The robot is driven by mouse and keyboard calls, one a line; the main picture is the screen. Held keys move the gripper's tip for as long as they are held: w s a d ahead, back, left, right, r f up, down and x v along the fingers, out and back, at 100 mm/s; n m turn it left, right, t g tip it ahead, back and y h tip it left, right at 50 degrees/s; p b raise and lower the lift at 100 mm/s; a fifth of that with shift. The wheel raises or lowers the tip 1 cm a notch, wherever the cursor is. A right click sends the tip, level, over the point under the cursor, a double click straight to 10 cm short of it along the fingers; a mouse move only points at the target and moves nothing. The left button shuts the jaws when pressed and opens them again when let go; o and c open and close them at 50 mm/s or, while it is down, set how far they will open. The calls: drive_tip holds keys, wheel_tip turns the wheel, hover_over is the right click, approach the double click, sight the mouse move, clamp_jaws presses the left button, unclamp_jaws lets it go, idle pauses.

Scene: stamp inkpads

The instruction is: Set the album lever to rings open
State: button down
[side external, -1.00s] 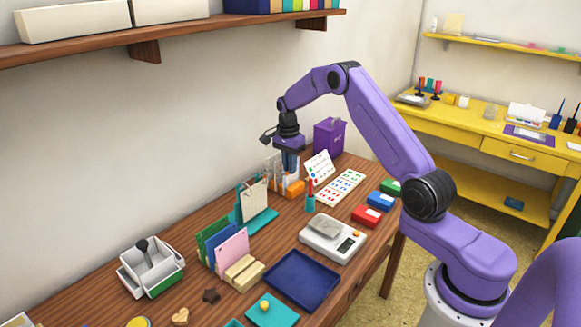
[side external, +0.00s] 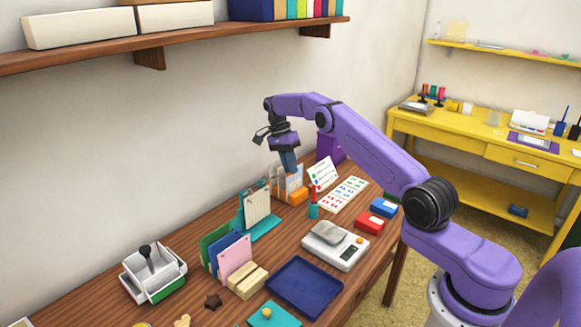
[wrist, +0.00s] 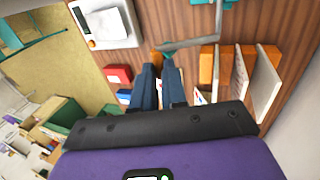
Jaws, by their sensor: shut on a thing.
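A teal stand with a cream page (side external: 257,208), seemingly the album, stands upright on the wooden desk. I cannot make out its lever or rings. My gripper (side external: 291,173) is to the right of it and higher, with its dark blue fingers tilted down above an orange rack with clear and white cards (side external: 298,196). In the wrist view, the fingers of my gripper (wrist: 160,64) are close together, and a small orange and teal patch shows at their tips. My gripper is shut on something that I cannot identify. In that view the rack (wrist: 207,65) is to the right.
A teal cup with a red item (side external: 313,208) stands just right of the rack. A white scale (side external: 333,255), a dark blue tray (side external: 303,287), a red pad (side external: 369,223) and a blue pad (side external: 384,206) are nearer the front.

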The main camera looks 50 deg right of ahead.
drive_tip(key=shift+w+r, duration=0.1)
drive_tip(key=c, duration=1.2)
unclamp_jaws()
drive_tip(key=shift+o, duration=0.2)
drive_tip(key=shift+s+a+r, duration=0.1)
drive_tip(key=shift+s+r, duration=0.15)
drive_tip(key=shift+r, duration=0.6)
drive_tip(key=shift+s+a+r, duration=0.1)
drive_tip(key=shift+s+r, duration=0.2)
drive_tip(key=shift+r, duration=0.5)
drive_tip(key=shift+s+a+r, duration=0.1)
drive_tip(key=shift+s+r, duration=0.15)
drive_tip(key=shift+r, duration=0.6)
drive_tip(key=s+a+r, duration=0.3)
drive_tip(key=s+r, duration=0.5)
drive_tip(key=s, duration=0.4)
drive_tip(key=shift+a, duration=0.2)
